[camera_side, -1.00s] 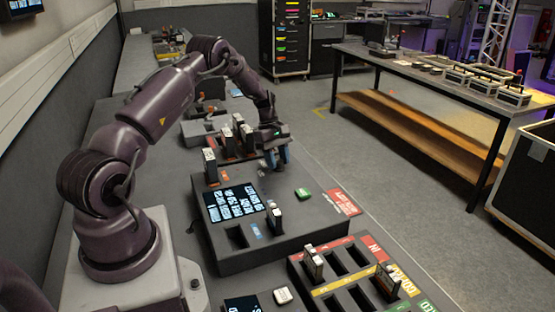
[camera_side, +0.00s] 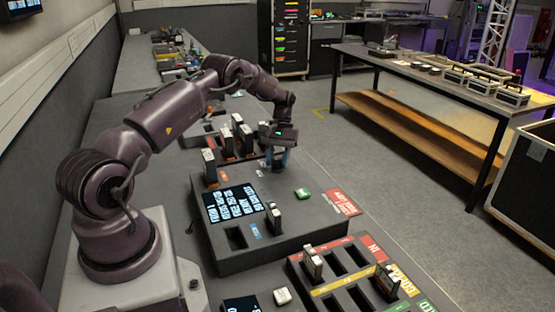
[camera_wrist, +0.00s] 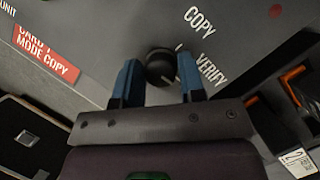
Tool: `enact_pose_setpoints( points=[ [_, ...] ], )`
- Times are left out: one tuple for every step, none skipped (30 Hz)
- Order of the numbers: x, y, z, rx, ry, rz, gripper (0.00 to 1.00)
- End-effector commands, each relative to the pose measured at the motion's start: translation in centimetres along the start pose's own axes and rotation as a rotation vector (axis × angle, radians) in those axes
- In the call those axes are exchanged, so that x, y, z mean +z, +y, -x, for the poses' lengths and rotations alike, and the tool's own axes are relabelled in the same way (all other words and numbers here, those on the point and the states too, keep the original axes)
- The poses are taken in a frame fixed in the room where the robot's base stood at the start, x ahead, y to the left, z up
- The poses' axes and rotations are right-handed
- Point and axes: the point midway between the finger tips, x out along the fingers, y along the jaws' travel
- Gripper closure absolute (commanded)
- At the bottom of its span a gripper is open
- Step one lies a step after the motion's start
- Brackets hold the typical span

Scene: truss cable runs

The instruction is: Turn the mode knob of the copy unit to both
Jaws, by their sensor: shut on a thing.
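The copy unit is a dark grey box (camera_side: 275,238) with a lit screen (camera_side: 232,204) and a green button (camera_side: 303,194). My gripper (camera_side: 278,160) points down at its far end in the side view, where the knob is hidden. In the wrist view the round black mode knob (camera_wrist: 160,65) lies between the two blue fingers of my gripper (camera_wrist: 158,76), which is shut on it. A pale mark on the knob's rim points toward the space between the printed words COPY (camera_wrist: 199,21) and VERIFY (camera_wrist: 210,69). No BOTH label is readable.
Card-like modules (camera_side: 226,140) stand upright in slots left of my gripper. A slotted tray with coloured labels (camera_side: 352,273) is nearer the camera. A red MODE COPY label (camera_wrist: 46,54) shows in the wrist view.

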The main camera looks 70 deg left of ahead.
Motion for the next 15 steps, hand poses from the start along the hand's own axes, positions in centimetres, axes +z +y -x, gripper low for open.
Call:
enact_pose_setpoints(
  points=[
    [-0.12, -0.12, 0.12, -0.012, 0.006, -0.021, 0.87],
    [-0.12, -0.11, 0.12, -0.017, 0.006, -0.034, 0.87],
    [-0.12, -0.10, 0.13, -0.023, 0.007, -0.049, 0.87],
    [-0.13, -0.11, 0.13, -0.027, 0.007, -0.060, 0.87],
    [-0.13, -0.11, 0.14, -0.032, 0.007, -0.070, 0.87],
    [-0.14, -0.11, 0.14, -0.037, 0.008, -0.080, 0.87],
    [-0.14, -0.11, 0.14, -0.040, 0.008, -0.087, 0.87],
    [-0.15, -0.10, 0.15, -0.042, 0.008, -0.094, 0.87],
    [-0.15, -0.09, 0.15, -0.045, 0.008, -0.102, 0.87],
    [-0.15, -0.09, 0.15, -0.047, 0.008, -0.106, 0.87],
    [-0.15, -0.09, 0.15, -0.048, 0.009, -0.109, 0.87],
    [-0.16, -0.08, 0.15, -0.049, 0.009, -0.113, 0.87],
    [-0.16, -0.08, 0.15, -0.050, 0.009, -0.115, 0.87],
    [-0.16, -0.08, 0.16, -0.051, 0.009, -0.116, 0.87],
    [-0.16, -0.08, 0.16, -0.051, 0.009, -0.118, 0.87]
  ],
)
